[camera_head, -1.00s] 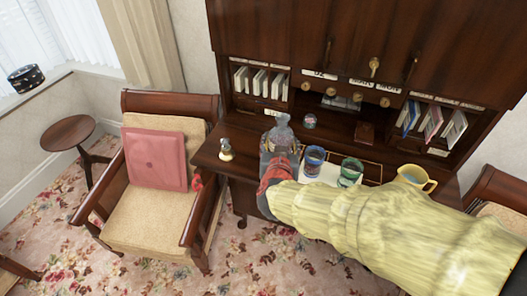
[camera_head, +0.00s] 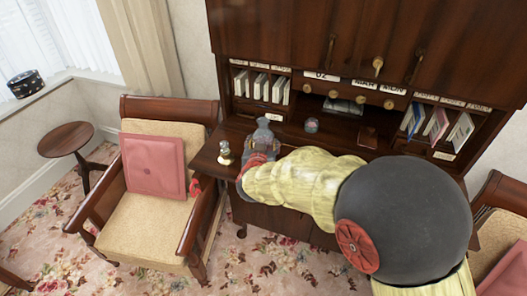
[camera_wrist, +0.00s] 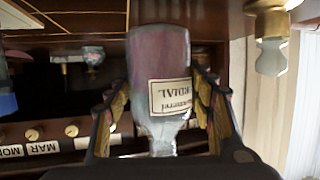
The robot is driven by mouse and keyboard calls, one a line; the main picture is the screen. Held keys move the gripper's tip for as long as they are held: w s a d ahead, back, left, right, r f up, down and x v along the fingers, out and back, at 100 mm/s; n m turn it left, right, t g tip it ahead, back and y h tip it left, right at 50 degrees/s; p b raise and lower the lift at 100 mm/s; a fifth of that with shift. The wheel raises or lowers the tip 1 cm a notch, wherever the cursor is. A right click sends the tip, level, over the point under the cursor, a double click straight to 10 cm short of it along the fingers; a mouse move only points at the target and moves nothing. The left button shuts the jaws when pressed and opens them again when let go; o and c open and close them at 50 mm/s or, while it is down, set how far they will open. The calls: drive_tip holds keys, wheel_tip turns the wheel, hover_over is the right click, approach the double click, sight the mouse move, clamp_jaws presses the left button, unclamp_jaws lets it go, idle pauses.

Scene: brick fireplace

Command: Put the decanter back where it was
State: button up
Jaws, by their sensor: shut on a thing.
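The decanter (camera_head: 263,133) is a clear glass bottle with a purplish tint and a paper label, held upright at the left part of the desk's writing surface. It also shows in the wrist view (camera_wrist: 158,65), where the picture is upside down. My gripper (camera_head: 258,163) is shut on the decanter, with one finger on each side of it in the wrist view (camera_wrist: 160,95). I cannot tell whether the decanter's base touches the desk.
A small stoppered bottle (camera_head: 225,153) stands at the desk's left edge. A small glass jar (camera_head: 311,125) sits farther back. A blue item (camera_wrist: 6,92) shows at the wrist view's edge. An armchair (camera_head: 160,220) stands left of the desk.

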drive_tip(key=shift+f, duration=1.3)
drive_tip(key=shift+f+b, duration=0.2)
drive_tip(key=shift+b, duration=0.15)
drive_tip(key=o, duration=1.8)
drive_tip(key=shift+s, duration=0.1)
